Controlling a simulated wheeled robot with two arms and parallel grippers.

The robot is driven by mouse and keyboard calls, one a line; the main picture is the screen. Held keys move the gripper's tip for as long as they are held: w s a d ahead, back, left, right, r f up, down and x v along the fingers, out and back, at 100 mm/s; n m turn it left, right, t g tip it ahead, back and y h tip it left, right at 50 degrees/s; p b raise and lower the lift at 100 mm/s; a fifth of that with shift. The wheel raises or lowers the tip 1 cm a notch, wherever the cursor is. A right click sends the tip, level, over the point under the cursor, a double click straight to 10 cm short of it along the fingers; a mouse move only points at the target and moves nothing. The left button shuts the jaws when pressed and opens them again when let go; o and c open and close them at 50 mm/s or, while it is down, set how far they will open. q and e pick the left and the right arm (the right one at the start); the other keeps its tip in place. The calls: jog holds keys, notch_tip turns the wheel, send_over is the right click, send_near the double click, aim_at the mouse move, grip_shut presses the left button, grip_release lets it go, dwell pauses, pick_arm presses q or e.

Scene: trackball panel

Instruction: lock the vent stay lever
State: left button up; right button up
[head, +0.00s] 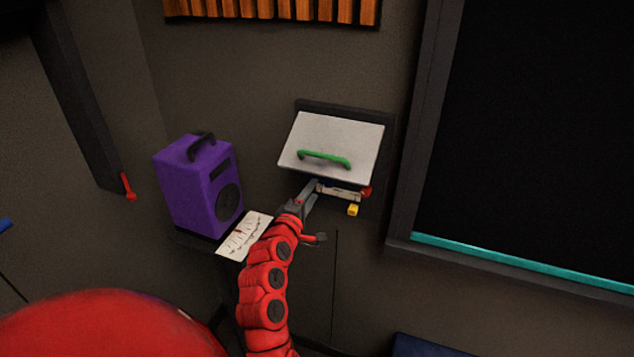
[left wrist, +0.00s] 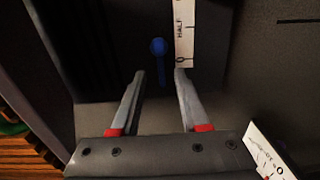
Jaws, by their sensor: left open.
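The vent's white flap (head: 333,145) stands tilted out from a dark frame on the wall, with a green handle (head: 325,159) across it. Below the flap is a pale scale strip (head: 342,192). In the left wrist view the strip (left wrist: 187,35) reads "HALF" and has a 0 mark. A blue lever with a round knob (left wrist: 158,46) stands just left of the strip, which I take to be the stay lever. My left gripper (head: 312,190) is just below the flap. In its wrist view the jaws (left wrist: 159,74) are open and empty, with the blue knob beyond the gap between the tips.
A red knob (head: 366,191) and a yellow block (head: 353,210) are right of the gripper. A purple speaker (head: 198,186) and a white marked card (head: 244,236) are to the left. A dark window with a teal sill edge (head: 520,264) is at right.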

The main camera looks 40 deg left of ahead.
aim_at(320, 181)
pick_arm(q)
jog(key=shift+p+x, duration=0.5)
jog(key=shift+x, duration=1.65)
jog(key=shift+f, duration=0.1)
grip_shut()
